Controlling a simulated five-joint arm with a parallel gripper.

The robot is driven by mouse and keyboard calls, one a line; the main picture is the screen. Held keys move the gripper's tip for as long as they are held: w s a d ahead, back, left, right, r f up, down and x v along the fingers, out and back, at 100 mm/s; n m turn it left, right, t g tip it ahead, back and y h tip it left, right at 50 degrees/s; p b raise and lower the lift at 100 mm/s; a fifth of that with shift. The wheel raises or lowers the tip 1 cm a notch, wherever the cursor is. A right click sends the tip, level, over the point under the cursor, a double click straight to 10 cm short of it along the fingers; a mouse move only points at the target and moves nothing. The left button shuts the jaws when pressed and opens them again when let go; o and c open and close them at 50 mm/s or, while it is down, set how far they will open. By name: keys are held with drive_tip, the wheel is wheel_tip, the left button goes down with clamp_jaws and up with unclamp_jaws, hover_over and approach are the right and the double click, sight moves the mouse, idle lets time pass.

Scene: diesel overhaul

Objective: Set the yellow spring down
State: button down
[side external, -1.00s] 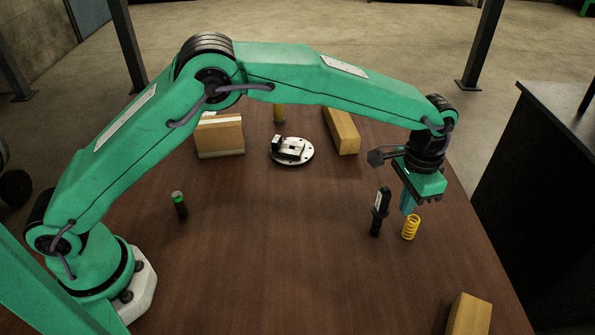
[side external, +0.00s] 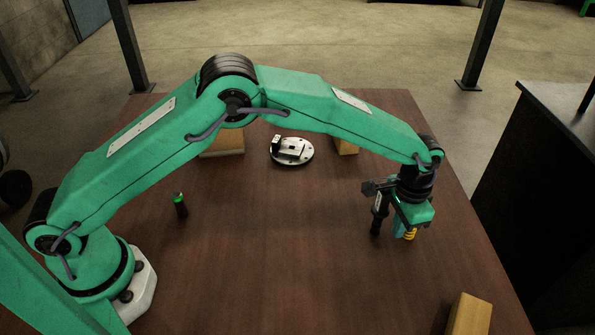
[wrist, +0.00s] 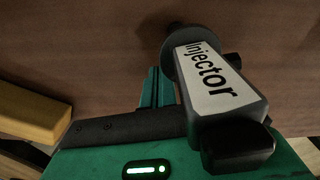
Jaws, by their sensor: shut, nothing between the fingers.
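The yellow spring (side external: 410,235) is on the table at the right in the side view, mostly hidden by my gripper. Only a small yellow part of it shows below the gripper body. My gripper (side external: 399,226) is low over the table, right at the spring, and its jaws are shut with nothing between them. In the wrist view my gripper's green fingers (wrist: 157,88) point toward the table. The spring cannot be made out there.
A black injector (side external: 377,215) stands upright just left of my gripper; its label (wrist: 208,80) fills the wrist view's right. A green-topped part (side external: 180,204), a round plate (side external: 291,151) and wooden blocks (side external: 468,315) stand elsewhere. The table's middle is clear.

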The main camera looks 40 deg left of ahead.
drive_tip(key=shift+w, duration=0.1)
drive_tip(key=shift+w+d, duration=0.65)
drive_tip(key=shift+w, duration=0.35)
drive_tip(key=shift+w+d, duration=0.7)
drive_tip(key=shift+w, duration=0.25)
drive_tip(key=shift+w+d, duration=0.65)
drive_tip(key=shift+w, duration=0.35)
drive_tip(key=shift+r, duration=0.15)
wheel_tip(320, 180, up, 10)
